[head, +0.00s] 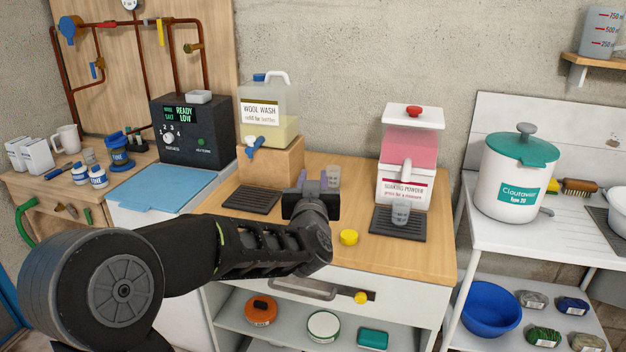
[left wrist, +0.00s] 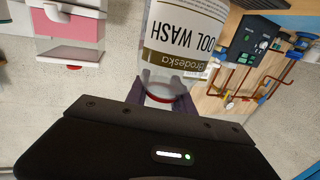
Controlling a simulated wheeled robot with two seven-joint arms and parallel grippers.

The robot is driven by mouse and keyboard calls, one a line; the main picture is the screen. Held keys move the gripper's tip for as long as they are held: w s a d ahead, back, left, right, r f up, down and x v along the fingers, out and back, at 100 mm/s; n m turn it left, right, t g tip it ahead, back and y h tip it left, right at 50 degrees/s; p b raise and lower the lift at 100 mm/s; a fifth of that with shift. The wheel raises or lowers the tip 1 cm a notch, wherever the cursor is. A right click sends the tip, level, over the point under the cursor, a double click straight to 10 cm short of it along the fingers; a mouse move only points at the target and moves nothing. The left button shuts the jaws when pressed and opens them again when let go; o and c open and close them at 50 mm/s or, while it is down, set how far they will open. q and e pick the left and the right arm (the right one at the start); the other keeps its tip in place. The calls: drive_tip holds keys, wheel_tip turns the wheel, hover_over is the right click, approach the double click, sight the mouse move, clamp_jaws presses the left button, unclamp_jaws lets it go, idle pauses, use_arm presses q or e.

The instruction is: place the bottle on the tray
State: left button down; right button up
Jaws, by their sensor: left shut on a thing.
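My left gripper (head: 314,190) is over the wooden worktop, between the two dispensers. In the left wrist view, the left gripper (left wrist: 160,98) is shut on the bottle (left wrist: 185,35), a clear one with a white and gold "WOOL WASH" label and a red ring at the neck. It appears upside down there. In the head view my gripper and arm hide the bottle. A flat light-blue tray (head: 168,188) lies on the white surface to the left, apart from the gripper. My right gripper is not in view.
The wool wash canister (head: 268,115) stands on a wooden block, with a dark slatted mat (head: 250,199) in front. The soaking powder dispenser (head: 410,150) stands right, a cup (head: 400,211) before it. A yellow cap (head: 348,238) and a clear cup (head: 334,175) are near my gripper.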

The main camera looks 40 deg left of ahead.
use_arm(q)
drive_tip(key=d+f+m+t+h, duration=0.1)
drive_tip(key=d+f+m+h, duration=0.1)
drive_tip(key=d+f, duration=0.5)
drive_tip(key=w+d+f+m+t+h, duration=0.1)
drive_tip(key=d+f+m+h, duration=0.1)
drive_tip(key=d+f+h, duration=0.2)
drive_tip(key=w+d+f+m+t+h, duration=0.1)
drive_tip(key=d+f+h, duration=0.3)
drive_tip(key=d+f, duration=0.6)
drive_tip(key=shift+d+f+m, duration=0.2)
drive_tip(key=shift+d+m, duration=0.25)
drive_tip(key=shift+d, duration=0.5)
drive_tip(key=shift+d+f+m, duration=0.15)
drive_tip(key=shift+d+m, duration=0.3)
drive_tip(key=shift+d, duration=0.5)
